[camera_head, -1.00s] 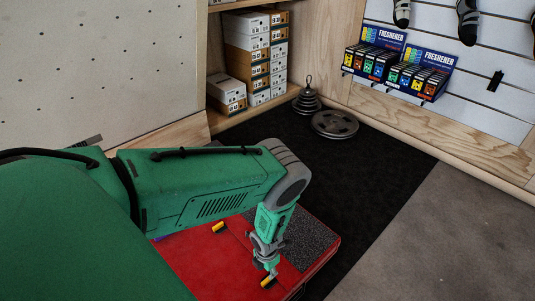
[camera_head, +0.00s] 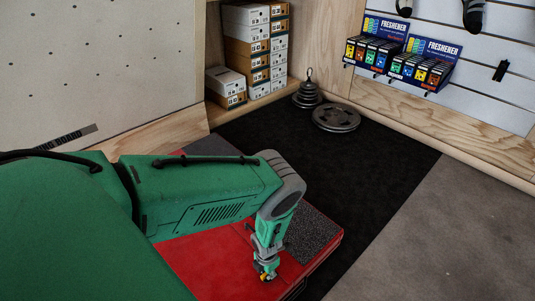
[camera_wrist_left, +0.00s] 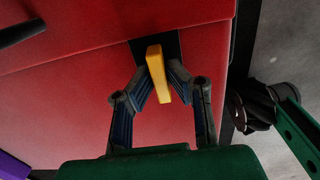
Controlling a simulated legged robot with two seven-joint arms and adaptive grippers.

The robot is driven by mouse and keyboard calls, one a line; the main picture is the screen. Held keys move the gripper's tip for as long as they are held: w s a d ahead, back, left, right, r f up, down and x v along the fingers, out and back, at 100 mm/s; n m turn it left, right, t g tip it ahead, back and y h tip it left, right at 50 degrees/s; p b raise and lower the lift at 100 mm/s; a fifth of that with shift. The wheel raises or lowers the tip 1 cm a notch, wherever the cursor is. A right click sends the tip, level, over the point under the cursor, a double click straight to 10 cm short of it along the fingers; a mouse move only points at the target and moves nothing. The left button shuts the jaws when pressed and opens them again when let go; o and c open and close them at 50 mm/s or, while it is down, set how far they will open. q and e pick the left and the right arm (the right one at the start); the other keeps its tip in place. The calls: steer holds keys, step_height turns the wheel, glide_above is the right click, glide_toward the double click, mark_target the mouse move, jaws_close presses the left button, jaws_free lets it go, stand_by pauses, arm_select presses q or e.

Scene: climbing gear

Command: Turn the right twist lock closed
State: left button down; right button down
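A red pad or case (camera_head: 205,262) with a dark grey speckled panel (camera_head: 312,235) lies low in front of me. The yellow twist lock (camera_wrist_left: 157,72) stands on a black patch on the red surface in the left wrist view. My left gripper (camera_wrist_left: 160,78) has its two fingers drawn in on either side of this lock, seemingly touching it. In the head view my left gripper (camera_head: 265,272) points down at the pad's near right part, with a bit of yellow showing between the fingers. My right gripper cannot be made out.
Black weight plates (camera_head: 336,118) and a stack of weights (camera_head: 307,95) stand on the black mat (camera_head: 390,165). Shoe boxes (camera_head: 258,50) fill a shelf behind. Freshener displays (camera_head: 428,66) hang on the right wall. Grey floor (camera_head: 445,240) at right is clear.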

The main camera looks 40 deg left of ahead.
stand_by(0.4)
arm_select(q)
steer(key=m+p, duration=0.2)
steer(key=m, duration=0.1)
steer(key=shift+d+r+m, duration=0.1)
steer(key=shift+m, duration=0.3)
steer(key=m+p, duration=0.2)
steer(key=m, duration=0.2)
steer(key=shift+m, duration=0.3)
steer(key=m+p, duration=0.1)
steer(key=m, duration=0.3)
steer(key=shift+s+p, duration=0.1)
steer(key=shift+p, duration=0.3)
steer(key=shift+m+p, duration=0.75)
steer(key=shift+m, duration=2.05)
steer(key=c, duration=1.6)
jaws_free()
